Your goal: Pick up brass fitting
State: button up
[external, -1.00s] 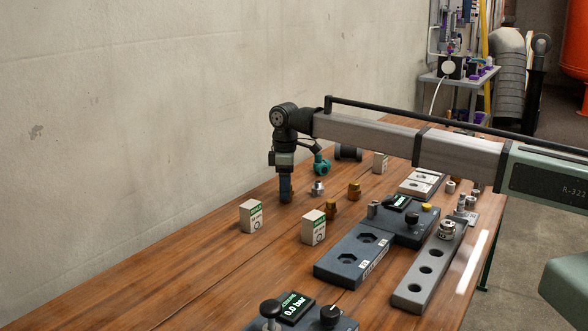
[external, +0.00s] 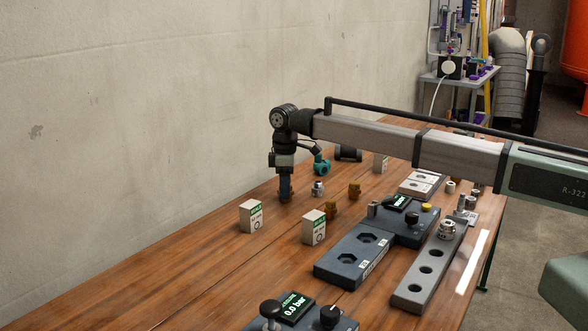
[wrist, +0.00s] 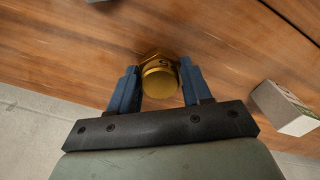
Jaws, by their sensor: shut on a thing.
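My gripper (wrist: 160,84) has its two blue fingers on either side of a brass fitting (wrist: 158,80) in the wrist view, shut on it. The fitting has a round, gold-coloured top and a wider hex part below. In the external view my gripper (external: 286,190) points straight down at the tabletop near the wall, and its fingers hide the held fitting. I cannot tell whether the held fitting touches the table.
A silver fitting (external: 318,188) stands close to my gripper's right. Two white boxes stand nearer, one at left (external: 251,216) and one at right (external: 314,228). A dark block with hex sockets (external: 350,257) and a grey plate with holes (external: 427,268) lie at right. The left front wood is clear.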

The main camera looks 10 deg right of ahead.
jog(key=shift+r, duration=0.1)
notch_tip(320, 180, up, 8)
jog(key=shift+r, duration=0.25)
jog(key=shift+w+d+r, duration=0.1)
jog(key=shift+w+r, duration=0.05)
jog(key=shift+r, duration=0.2)
jog(key=w+d+r+m, duration=0.15)
jog(key=w+d, duration=0.25)
jog(key=d, duration=0.8)
jog(key=w+d+m, duration=0.2)
jog(key=w+d, duration=0.2)
jog(key=d, duration=0.8)
jog(key=s+d+f+m, duration=0.1)
jog(key=s+d, duration=0.2)
jog(key=s, duration=0.1)
jog(key=shift+a+f, duration=0.2)
jog(key=shift+f, duration=4.6)
jog(key=shift+f, duration=0.15)
